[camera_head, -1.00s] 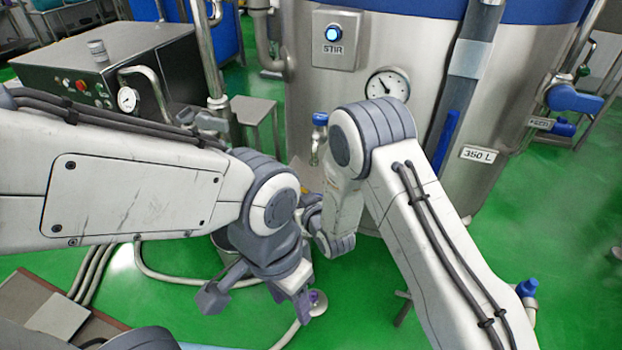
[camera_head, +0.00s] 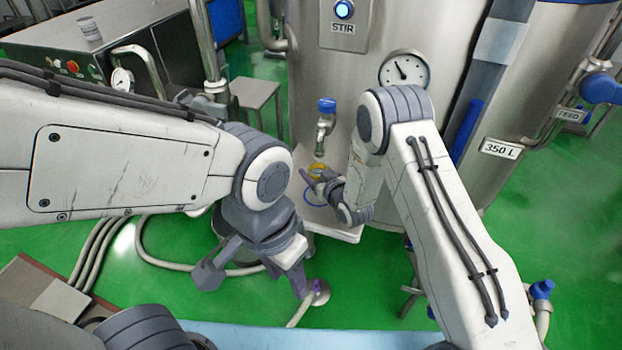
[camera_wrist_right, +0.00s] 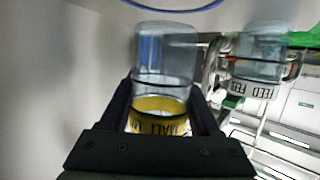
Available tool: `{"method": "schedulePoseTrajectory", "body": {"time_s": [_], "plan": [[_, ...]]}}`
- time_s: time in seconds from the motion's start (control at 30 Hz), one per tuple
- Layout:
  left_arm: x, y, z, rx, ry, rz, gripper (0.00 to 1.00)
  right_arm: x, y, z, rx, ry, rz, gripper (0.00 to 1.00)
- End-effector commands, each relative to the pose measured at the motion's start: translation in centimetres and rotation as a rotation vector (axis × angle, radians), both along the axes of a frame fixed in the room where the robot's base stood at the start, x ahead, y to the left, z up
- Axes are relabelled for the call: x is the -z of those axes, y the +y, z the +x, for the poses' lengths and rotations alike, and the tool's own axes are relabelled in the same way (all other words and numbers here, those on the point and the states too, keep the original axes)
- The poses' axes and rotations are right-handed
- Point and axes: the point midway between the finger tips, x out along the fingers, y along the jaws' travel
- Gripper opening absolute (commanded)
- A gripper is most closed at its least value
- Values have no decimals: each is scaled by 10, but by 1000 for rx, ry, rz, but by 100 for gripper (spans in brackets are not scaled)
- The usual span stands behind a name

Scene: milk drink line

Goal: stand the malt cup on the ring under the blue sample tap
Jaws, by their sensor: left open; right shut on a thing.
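The malt cup (camera_wrist_right: 160,80) is clear with a yellow band lettered MALT. My right gripper (camera_head: 318,178) is shut on it; its two dark fingers (camera_wrist_right: 160,118) flank the band in the right wrist view. In the head view the cup's yellow part (camera_head: 317,170) shows just below the spout of the blue-topped sample tap (camera_head: 326,105). The blue ring (camera_head: 310,198) lies on a pale shelf below, partly hidden by the gripper; its arc (camera_wrist_right: 172,8) crosses the top of the wrist view. The gap between cup and ring is unclear. My left gripper (camera_head: 254,284) is open and empty, lower left.
A steel tank (camera_head: 430,30) with a gauge (camera_head: 404,70) stands behind the tap. The pale shelf (camera_head: 345,232) juts from its foot. A clear vessel lettered FEED (camera_wrist_right: 262,50) shows right of the cup. Hoses (camera_head: 160,265) run over the green floor.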

Motion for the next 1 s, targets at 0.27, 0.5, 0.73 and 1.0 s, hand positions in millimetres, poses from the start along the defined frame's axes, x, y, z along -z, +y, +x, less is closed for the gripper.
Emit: {"method": "schedulePoseTrajectory", "body": {"time_s": [0.27,0.5,0.73,1.0], "plan": [[12,0,0,0,0,0,50,22,-7,2,7,-4,2,0],[17,0,0,0,0,0,50,27,-7,2,7,-3,1,0],[15,0,0,0,0,0,50,26,-7,2,7,-1,0,93],[10,0,0,0,0,0,50,20,-7,2,7,-1,0,93]]}}
